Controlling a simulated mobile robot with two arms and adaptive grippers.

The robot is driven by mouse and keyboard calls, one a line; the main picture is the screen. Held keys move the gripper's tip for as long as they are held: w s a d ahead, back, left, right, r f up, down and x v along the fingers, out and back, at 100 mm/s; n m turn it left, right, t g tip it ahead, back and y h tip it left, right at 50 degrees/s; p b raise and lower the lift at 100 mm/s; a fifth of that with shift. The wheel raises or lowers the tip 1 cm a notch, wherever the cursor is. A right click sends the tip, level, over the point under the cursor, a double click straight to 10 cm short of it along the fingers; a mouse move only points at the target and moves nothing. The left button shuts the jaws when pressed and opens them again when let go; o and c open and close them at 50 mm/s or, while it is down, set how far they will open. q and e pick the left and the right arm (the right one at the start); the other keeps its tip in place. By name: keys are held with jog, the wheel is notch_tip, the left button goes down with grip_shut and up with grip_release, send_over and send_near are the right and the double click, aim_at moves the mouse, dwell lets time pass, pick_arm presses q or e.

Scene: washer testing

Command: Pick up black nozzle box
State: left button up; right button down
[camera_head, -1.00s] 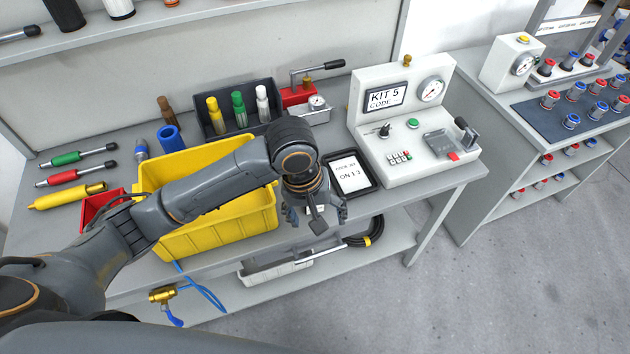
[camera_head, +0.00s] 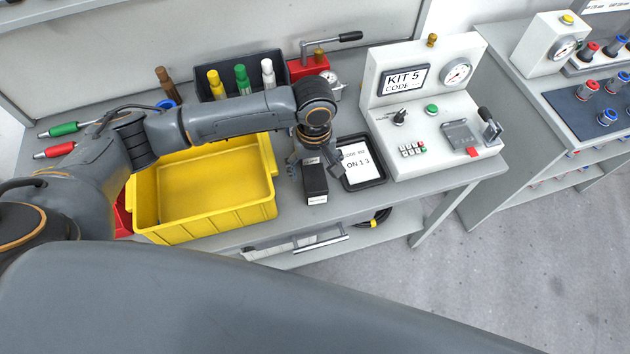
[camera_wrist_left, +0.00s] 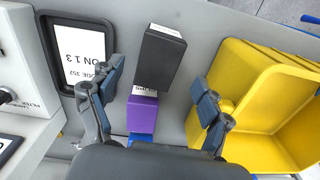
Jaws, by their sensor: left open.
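The black nozzle box (camera_head: 315,184) stands on the bench between the yellow bin (camera_head: 205,219) and the framed display (camera_head: 376,177). In the left wrist view the black box (camera_wrist_left: 160,58) lies ahead of the fingers, with a white label on its near side. A purple box (camera_wrist_left: 142,115) sits behind it, nearer the palm. My left gripper (camera_head: 310,155) is just behind the black box in the head view. Its fingers (camera_wrist_left: 160,92) are open and spread to either side of the boxes, with nothing held. My right gripper is not in view.
The yellow bin is empty where I see inside. A white test console (camera_head: 425,115) stands right of the display. A dark rack (camera_head: 206,92) with colored bottles and a red-based gauge tool (camera_head: 310,66) stand behind my arm. The bench's front edge is close to the box.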

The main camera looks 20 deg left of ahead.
aim_at(315, 178)
pick_arm(q)
notch_tip(315, 178, down, 2)
jog(key=shift+w+p, duration=0.15)
jog(key=shift+p, duration=0.35)
jog(key=shift+f, duration=0.7)
jog(key=shift+w+f, duration=0.1)
jog(key=shift+f, duration=0.7)
jog(key=c, duration=1.2)
jog(key=shift+c, duration=0.8)
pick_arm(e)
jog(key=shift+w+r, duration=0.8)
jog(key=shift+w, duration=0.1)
pick_arm(q)
jog(key=shift+r, duration=0.15)
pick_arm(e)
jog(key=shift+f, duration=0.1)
